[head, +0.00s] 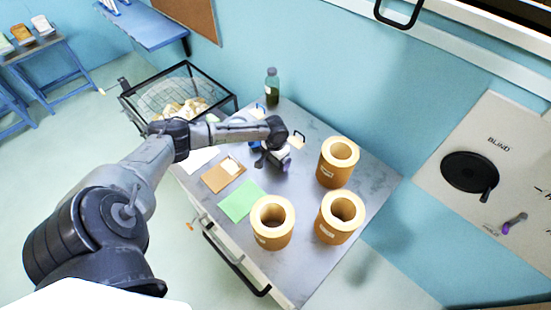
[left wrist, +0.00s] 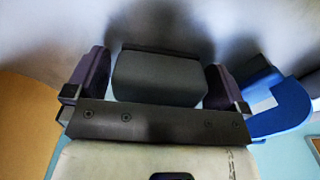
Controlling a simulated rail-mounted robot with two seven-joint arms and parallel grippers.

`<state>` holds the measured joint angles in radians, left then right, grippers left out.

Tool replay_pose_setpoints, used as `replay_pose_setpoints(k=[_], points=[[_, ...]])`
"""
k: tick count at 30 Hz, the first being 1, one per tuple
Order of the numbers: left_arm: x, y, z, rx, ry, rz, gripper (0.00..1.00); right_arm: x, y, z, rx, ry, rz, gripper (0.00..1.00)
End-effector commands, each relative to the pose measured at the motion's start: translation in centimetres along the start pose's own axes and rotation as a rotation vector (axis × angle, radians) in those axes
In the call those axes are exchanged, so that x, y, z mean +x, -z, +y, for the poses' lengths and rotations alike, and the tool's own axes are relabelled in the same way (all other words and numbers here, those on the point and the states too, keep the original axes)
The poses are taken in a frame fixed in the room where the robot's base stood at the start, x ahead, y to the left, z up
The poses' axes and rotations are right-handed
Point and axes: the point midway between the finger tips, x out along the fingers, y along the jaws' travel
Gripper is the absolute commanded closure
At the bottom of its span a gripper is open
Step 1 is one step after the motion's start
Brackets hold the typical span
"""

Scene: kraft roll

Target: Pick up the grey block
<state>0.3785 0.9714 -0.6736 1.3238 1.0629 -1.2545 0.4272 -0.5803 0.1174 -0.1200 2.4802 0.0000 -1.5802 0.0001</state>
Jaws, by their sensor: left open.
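The grey block (left wrist: 157,78) shows in the left wrist view as a dark grey, boxy shape on a grey surface. My left gripper (head: 272,160) is over the table, with its arm coming in from the left. In the left wrist view its two dark purple fingers stand apart, one on each side of the block, with a narrow gap at each side. In the head view the block is hidden or too small to make out under my gripper. My right gripper is not in view.
The metal table (head: 310,265) holds three kraft rolls (head: 340,160), a green sheet (head: 240,201), a brown card (head: 223,174) and a dark green bottle (head: 272,86). A blue object (left wrist: 283,108) is close to the right finger. A wire basket (head: 222,98) stands beyond the table's left edge.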

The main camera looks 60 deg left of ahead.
Motion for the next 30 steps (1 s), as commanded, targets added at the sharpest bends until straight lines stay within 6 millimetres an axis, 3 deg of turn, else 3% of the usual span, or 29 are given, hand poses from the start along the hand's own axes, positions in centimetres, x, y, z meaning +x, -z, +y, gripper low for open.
replay_pose_setpoints(k=[7,21,30], points=[[0.08,0.01,0.03,0.0,0.0,0.001,0.01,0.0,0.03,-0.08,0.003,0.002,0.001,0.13],[0.02,0.03,0.01,0.0,0.0,0.001,0.44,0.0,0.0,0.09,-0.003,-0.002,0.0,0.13],[-0.63,0.08,-0.04,0.001,0.0,0.003,0.44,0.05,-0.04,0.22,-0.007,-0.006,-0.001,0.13]])
